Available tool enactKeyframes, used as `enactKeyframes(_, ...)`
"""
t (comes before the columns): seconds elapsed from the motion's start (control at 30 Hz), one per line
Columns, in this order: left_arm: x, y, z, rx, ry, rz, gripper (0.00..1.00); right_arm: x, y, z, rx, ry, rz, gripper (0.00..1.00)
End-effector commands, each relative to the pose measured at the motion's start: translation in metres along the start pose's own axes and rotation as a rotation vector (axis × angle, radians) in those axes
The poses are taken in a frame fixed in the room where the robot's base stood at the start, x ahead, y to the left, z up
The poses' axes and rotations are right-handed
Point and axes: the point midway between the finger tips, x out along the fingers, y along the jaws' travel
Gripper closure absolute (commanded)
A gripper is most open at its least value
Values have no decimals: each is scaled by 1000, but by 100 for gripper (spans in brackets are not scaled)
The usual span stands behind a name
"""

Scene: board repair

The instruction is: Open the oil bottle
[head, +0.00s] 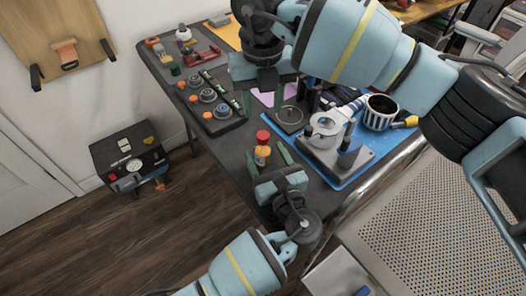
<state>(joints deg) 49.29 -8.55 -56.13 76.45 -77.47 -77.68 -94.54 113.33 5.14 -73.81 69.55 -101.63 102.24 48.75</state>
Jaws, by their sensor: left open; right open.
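The oil bottle (262,157), small and amber with a red cap (263,136), stands upright near the table's front-left edge. The cap appears to be on it. My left gripper (265,150) is open, with one green finger on each side of the bottle; I cannot tell whether they touch it. My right gripper (262,103) is open and empty, pointing down over the table beyond the bottle. Its arm hides part of the table's back.
A black tray with round parts (208,96) lies left of my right gripper. A blue mat (334,184) holds a grey device (326,126) and a striped mug (380,112) at right. A black case (130,160) stands on the floor at left.

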Motion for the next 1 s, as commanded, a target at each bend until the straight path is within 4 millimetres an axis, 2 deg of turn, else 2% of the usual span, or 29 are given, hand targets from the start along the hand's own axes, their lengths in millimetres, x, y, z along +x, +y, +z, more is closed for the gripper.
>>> enactKeyframes(0.1, 18, 0, 1, 1, -2, 0, 38, 0, 0, 0, 0, 0, 0, 57)
enactKeyframes(0.3, 38, 0, 0, 1, 0, 0, 38, 0, 0, 0, 0, 0, 0, 57)
enactKeyframes(0.7, 44, 0, 0, 0, 0, 0, 38, 0, 0, 0, 0, 0, 0, 57)
enactKeyframes(1.0, 44, 0, 0, 0, 1, 0, 77, 0, 0, 0, 0, 0, 0, 57)
